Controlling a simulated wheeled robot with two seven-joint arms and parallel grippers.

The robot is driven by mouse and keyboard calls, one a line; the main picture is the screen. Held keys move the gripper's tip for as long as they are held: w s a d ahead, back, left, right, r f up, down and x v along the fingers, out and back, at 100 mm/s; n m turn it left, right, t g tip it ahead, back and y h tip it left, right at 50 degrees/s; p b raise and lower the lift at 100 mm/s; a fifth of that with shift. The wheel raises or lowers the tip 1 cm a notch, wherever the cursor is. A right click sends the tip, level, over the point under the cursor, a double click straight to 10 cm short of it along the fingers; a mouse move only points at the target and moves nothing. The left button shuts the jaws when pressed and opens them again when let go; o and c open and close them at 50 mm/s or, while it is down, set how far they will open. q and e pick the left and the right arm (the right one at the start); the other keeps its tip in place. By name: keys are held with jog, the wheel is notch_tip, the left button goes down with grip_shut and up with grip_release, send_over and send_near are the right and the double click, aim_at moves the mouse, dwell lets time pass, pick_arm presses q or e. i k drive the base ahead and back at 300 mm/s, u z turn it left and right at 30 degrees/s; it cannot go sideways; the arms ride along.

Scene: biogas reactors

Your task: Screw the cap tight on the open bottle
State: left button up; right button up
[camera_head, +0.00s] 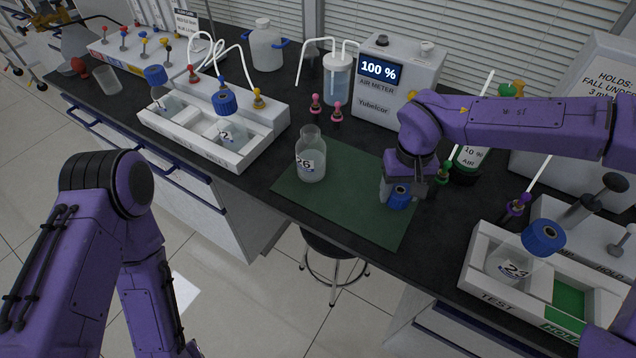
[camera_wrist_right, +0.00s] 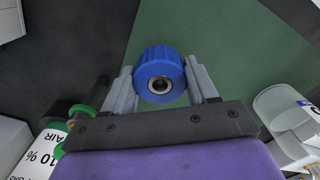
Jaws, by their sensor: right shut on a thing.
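The open bottle (camera_head: 311,165), clear with a label reading 26, stands upright and uncapped on the green mat (camera_head: 345,205). In the right wrist view part of this bottle (camera_wrist_right: 288,112) shows at the right edge. My right gripper (camera_head: 395,190) points down over the mat's right part, to the right of the bottle and apart from it. It is shut on the blue cap (camera_head: 400,198), which sits between both fingers in the right wrist view (camera_wrist_right: 160,72). I cannot tell whether the cap touches the mat. My left arm shows at the left, but its gripper is out of view.
A white rack (camera_head: 205,150) with blue-capped bottles stands at the left. The air meter (camera_head: 395,85) stands behind the mat. A TEST tray (camera_head: 480,275) with a blue-capped bottle (camera_head: 515,258) is at the lower right. A green-based 10% air container (camera_head: 468,160) stands close beside my right gripper.

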aim_at(311, 150)
jog(key=k, duration=0.6)
jog(key=u, duration=1.6)
jog(key=i, duration=0.75)
jog(key=z, duration=2.1)
jog(key=i, duration=0.7)
jog(key=z, duration=0.05)
